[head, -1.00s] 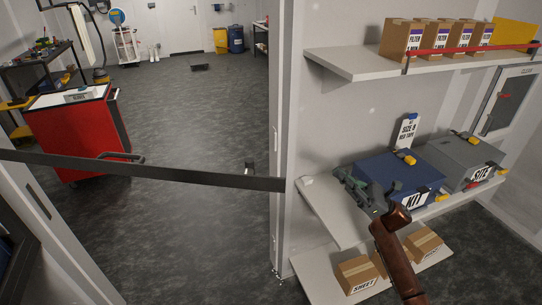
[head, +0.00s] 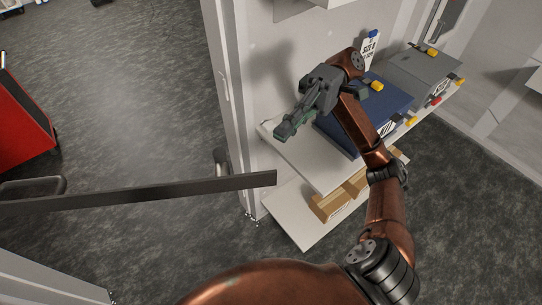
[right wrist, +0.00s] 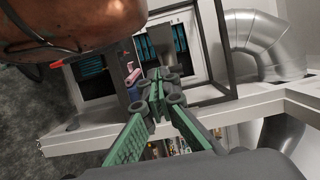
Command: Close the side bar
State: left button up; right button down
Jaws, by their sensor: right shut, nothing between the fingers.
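A long dark flat bar (head: 140,194) crosses the doorway at about level height in the head view. Its right end lies in front of the door post (head: 228,110), and its left end runs out of view. I cannot tell whether that right end touches the post. A small dark fitting (head: 221,161) shows just above the bar beside the post. My right gripper (head: 284,131) is shut and empty, above and to the right of the bar's end and apart from it. Its shut green-padded fingers also show in the right wrist view (right wrist: 158,92). My left gripper is out of view.
Right of the post, a shelf (head: 283,143) holds a blue box (head: 385,100) and a grey box (head: 420,70), close under my right arm. Cardboard boxes (head: 328,206) sit on the lower shelf. A red cabinet (head: 20,125) stands beyond the doorway; the floor between is clear.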

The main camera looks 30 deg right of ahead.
aim_at(257, 182)
jog(key=s+a, duration=0.1)
jog(key=a, duration=0.1)
jog(key=s+a+p, duration=0.1)
jog(key=s+a, duration=0.1)
jog(key=s+a+p, duration=0.1)
jog(key=s+a, duration=0.1)
jog(key=shift+a, duration=0.2)
jog(key=shift+s, duration=0.2)
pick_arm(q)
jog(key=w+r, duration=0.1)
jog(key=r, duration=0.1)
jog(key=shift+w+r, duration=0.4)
pick_arm(e)
jog(key=shift+a, duration=0.15)
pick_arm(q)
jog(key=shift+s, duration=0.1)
pick_arm(e)
jog(key=shift+a, duration=0.1)
